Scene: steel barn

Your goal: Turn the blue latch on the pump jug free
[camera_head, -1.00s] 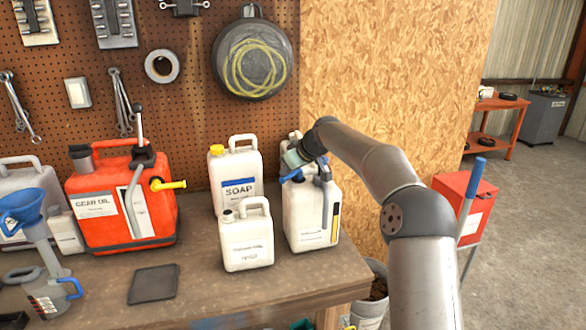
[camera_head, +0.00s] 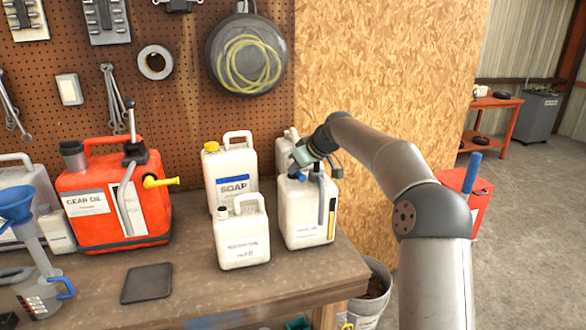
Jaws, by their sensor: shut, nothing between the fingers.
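The pump jug (camera_head: 302,222) is a white jug with a dark hose and a yellow strip on its right side. It stands upright near the right end of the workbench. A small blue part, which looks like the latch (camera_head: 297,176), shows at its top, partly hidden by my gripper. My gripper (camera_head: 299,160) is over the top of the jug, close to the latch, with its fingers shut and empty. I cannot tell whether the fingers touch the latch.
A smaller white jug (camera_head: 243,241) and the SOAP jug (camera_head: 222,180) stand just left. A red GEAR OIL can (camera_head: 88,213) is farther left. A dark pad (camera_head: 147,283) lies on the workbench (camera_head: 205,265). A bucket (camera_head: 371,283) stands beside the bench's right end.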

